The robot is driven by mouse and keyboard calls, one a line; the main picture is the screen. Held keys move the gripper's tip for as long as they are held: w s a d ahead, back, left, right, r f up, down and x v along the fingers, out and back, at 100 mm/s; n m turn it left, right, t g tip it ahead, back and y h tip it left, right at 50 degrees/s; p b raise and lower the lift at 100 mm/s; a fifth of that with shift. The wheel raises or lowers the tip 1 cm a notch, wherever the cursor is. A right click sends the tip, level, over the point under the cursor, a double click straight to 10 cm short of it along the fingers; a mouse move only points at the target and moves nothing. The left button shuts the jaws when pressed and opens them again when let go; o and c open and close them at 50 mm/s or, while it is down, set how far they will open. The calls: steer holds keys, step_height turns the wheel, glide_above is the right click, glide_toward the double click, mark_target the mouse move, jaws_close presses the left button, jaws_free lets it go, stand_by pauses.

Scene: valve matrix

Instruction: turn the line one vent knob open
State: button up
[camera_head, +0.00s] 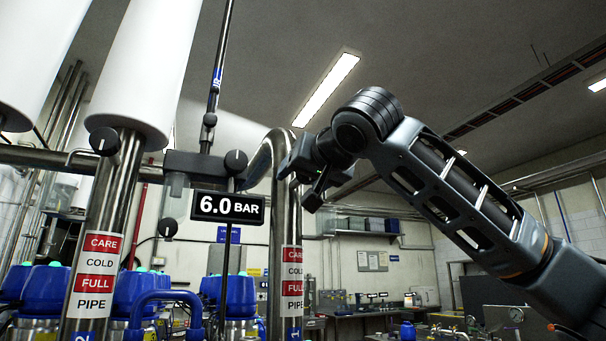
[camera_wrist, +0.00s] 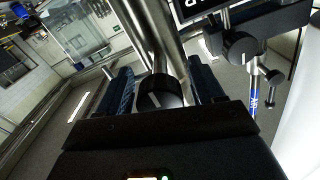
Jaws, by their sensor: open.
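A black round knob (camera_wrist: 160,92) with a white pointer mark sits between the two open fingers in the wrist view, in front of a steel pipe. My gripper (camera_wrist: 163,88) is open, with a finger on either side of this knob and no clear contact. In the head view my gripper (camera_head: 301,178) is at the bent steel pipe (camera_head: 285,212) and hides this knob. Other black knobs show: one above the pressure display (camera_head: 236,161), which also shows in the wrist view (camera_wrist: 240,47), and one at left (camera_head: 104,141).
A "6.0 BAR" display (camera_head: 228,207) hangs just left of the bent pipe. A thick labelled pipe (camera_head: 98,270) stands at left under a white cylinder (camera_head: 145,70). Blue-capped units (camera_head: 45,292) stand low at left. The space right of my gripper is fairly open.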

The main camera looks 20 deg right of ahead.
steer(key=c, duration=1.1)
steer(key=shift+o, duration=0.2)
